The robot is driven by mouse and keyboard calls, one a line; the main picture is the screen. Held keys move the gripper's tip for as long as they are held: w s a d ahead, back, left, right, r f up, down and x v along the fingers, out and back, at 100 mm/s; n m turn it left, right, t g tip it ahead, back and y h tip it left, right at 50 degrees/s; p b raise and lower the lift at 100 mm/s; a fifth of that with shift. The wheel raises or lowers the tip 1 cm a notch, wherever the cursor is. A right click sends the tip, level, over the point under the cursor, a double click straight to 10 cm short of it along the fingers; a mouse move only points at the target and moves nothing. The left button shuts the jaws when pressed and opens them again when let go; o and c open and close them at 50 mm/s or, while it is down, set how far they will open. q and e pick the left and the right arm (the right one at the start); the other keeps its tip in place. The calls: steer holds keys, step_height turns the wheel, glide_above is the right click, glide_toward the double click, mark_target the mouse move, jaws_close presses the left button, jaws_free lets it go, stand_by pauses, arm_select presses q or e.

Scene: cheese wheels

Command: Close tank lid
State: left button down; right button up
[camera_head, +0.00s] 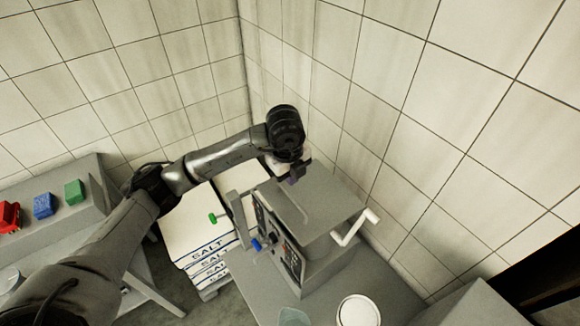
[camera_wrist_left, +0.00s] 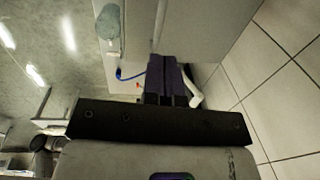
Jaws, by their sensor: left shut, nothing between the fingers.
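A grey metal tank (camera_head: 308,262) with a control panel on its front stands in the corner in the head view. Its flat grey lid (camera_head: 325,208) lies across the top and looks roughly level; I cannot tell whether it sits fully down. A white crank handle (camera_head: 352,230) sticks out at the right side. My left gripper (camera_head: 296,176) is over the back left part of the lid, pointing down. In the left wrist view its dark fingers (camera_wrist_left: 168,80) are together with nothing between them. I cannot tell whether they touch the lid. My right gripper is not in view.
Stacked salt sacks (camera_head: 205,262) stand left of the tank. Green (camera_head: 75,191), blue (camera_head: 44,205) and red (camera_head: 9,216) blocks sit on a grey bench at far left. A round white dish (camera_head: 358,311) is on the counter in front. Tiled walls close off the back and right.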

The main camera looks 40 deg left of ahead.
mark_target(293, 199)
arm_select(q)
steer(key=f, duration=0.3)
steer(key=f+p, duration=0.1)
steer(key=f, duration=0.4)
steer(key=shift+w+f+p, duration=0.35)
steer(key=shift+w+f, duration=0.05)
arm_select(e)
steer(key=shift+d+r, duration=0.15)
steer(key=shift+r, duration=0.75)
